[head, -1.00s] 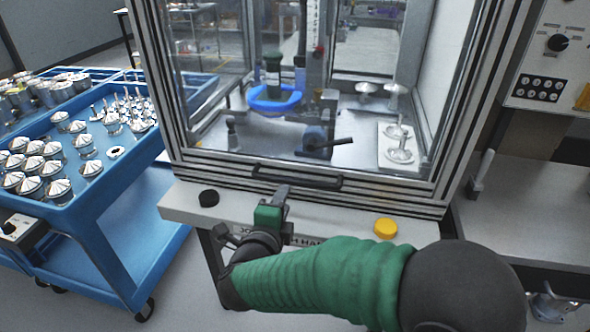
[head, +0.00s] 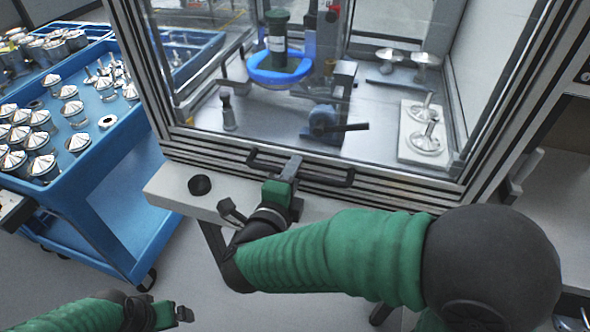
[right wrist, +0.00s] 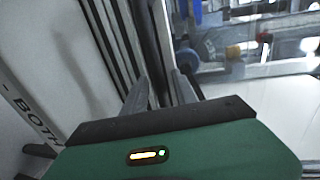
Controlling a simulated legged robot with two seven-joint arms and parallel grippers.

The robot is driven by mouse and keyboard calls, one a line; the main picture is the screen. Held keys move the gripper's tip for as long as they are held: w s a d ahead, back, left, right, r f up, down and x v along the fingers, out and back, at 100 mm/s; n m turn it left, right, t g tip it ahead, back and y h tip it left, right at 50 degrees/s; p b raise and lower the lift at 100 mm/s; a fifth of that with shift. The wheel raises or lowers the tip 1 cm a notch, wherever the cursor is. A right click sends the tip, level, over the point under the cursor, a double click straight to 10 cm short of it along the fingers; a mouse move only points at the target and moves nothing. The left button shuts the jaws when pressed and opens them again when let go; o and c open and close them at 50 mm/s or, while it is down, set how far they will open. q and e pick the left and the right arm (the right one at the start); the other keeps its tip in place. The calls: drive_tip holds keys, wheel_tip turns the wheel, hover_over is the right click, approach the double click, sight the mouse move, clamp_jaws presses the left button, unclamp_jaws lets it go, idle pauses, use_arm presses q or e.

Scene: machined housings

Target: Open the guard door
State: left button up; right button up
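The guard door (head: 380,184) is a clear panel in a striped aluminium frame on the front of the machine enclosure, and it looks closed. Its black bar handle (head: 332,178) runs along the lower rail. My right gripper (head: 291,168) is at the handle, left of its middle. In the right wrist view, the two fingers of the right gripper (right wrist: 162,85) stand apart with a dark bar between them; no firm grip is visible. My left gripper (head: 184,314) is low at the left, away from the door, its finger gap unclear.
A ledge with a black button (head: 200,185) lies below the door. A blue cart (head: 105,165) with metal parts stands at the left. Inside the enclosure are a blue ring-shaped holder (head: 280,76), a vice (head: 324,122) and a white plate with metal parts (head: 405,150).

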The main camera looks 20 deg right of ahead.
drive_tip(key=shift+w+a, duration=0.1)
drive_tip(key=c, duration=0.5)
clamp_jaws()
drive_tip(key=shift+d+f, duration=0.1)
drive_tip(key=shift+d, duration=0.15)
drive_tip(key=shift+f, duration=0.15)
